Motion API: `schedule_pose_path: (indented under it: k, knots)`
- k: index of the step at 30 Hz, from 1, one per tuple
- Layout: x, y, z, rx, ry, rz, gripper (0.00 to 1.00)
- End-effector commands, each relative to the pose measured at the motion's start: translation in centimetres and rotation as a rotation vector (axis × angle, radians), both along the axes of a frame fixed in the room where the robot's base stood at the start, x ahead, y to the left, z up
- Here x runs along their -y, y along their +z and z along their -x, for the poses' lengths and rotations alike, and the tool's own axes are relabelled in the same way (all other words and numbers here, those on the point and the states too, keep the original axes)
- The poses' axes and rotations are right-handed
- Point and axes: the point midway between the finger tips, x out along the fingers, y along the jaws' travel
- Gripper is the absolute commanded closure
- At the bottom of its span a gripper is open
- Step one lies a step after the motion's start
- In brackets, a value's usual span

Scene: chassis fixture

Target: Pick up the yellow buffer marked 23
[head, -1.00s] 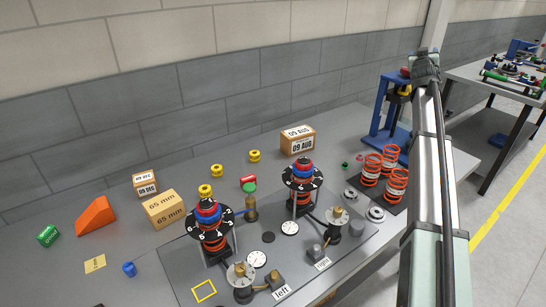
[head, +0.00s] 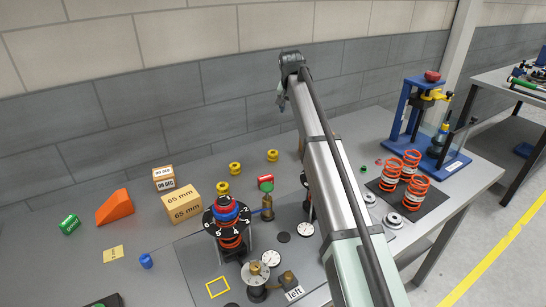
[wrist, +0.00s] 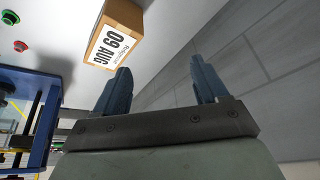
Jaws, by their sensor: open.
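Three yellow buffers show in the head view: one at the back right (head: 272,155), one to its left (head: 235,168), and one just behind the left black-ringed spring unit (head: 222,188). No number can be read on any of them, so I cannot tell which is marked 23. My gripper (head: 281,100) is raised high in front of the grey wall, above and apart from the buffers. In the wrist view my gripper (wrist: 161,70) has its two blue fingers spread with nothing between them. No buffer shows in the wrist view.
A 09 AUG box (wrist: 115,38) shows close to one finger in the wrist view; my arm hides most of it in the head view. A 65 mm box (head: 182,203), orange wedge (head: 115,207), left spring unit (head: 228,222) and blue press (head: 410,110) stand on the table.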

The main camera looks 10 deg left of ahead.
Motion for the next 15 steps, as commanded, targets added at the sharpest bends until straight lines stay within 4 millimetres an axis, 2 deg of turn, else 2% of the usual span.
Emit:
schedule_pose_path:
  k: [1, 3, 6, 10, 15]
  knots:
    - [-1.9, -0.6, 1.7, -0.059, 0.009, -0.001, 0.27]
    - [-3.6, -1.2, 3.7, -0.131, 0.015, 0.003, 0.27]
    - [-5.2, -1.6, 5.8, -0.201, 0.022, 0.009, 0.27]
    - [-6.1, -2.0, 7.0, -0.243, 0.026, 0.014, 0.27]
    - [-6.2, -3.2, 7.0, -0.248, 0.026, 0.014, 0.27]
